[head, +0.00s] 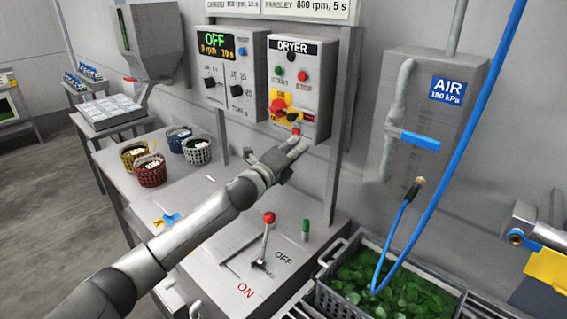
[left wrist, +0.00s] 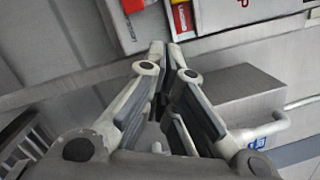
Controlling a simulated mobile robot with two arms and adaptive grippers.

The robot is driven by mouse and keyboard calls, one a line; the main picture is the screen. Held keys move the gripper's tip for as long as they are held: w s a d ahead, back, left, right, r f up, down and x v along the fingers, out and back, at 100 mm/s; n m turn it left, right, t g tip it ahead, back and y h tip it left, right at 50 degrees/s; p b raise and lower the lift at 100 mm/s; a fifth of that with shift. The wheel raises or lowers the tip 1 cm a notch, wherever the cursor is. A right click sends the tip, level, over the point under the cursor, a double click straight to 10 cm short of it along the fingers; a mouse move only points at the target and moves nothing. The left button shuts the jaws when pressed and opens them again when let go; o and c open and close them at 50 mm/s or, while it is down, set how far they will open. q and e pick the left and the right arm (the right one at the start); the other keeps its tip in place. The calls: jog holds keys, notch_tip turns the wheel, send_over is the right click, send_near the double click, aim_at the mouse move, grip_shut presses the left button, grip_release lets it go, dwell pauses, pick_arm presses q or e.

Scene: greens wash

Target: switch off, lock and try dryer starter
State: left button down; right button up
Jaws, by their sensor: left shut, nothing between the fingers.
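The dryer starter (head: 313,92) is a grey wall box labelled DRYER, with a green start button (head: 278,71) and a red stop button (head: 302,76). Its red rotary handle (head: 279,105) sits on a yellow plate at the lower left. A small red item (head: 293,117) shows beside the handle; I cannot tell whether it is a padlock. My left gripper (head: 301,141) is shut and empty, just below the box's lower edge. In the left wrist view, its fingertips (left wrist: 166,50) are below the box and a red and white item (left wrist: 181,18). My right gripper is not in view.
A grey panel (head: 222,85) reading OFF hangs left of the starter. Below are a red-knobbed lever (head: 268,218), several small baskets (head: 152,171) and a crate of greens (head: 325,296). A blue air hose (head: 462,125) hangs right, near a blue-handled valve (head: 420,140).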

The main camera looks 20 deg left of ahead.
pick_arm(q)
jog(key=b+v, duration=0.2)
jog(key=v, duration=0.5)
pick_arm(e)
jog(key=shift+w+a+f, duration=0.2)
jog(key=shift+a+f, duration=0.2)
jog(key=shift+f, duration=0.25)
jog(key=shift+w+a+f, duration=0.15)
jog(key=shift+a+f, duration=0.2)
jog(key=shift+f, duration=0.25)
pick_arm(q)
jog(key=shift+d+r, duration=0.15)
jog(key=shift+d, duration=0.1)
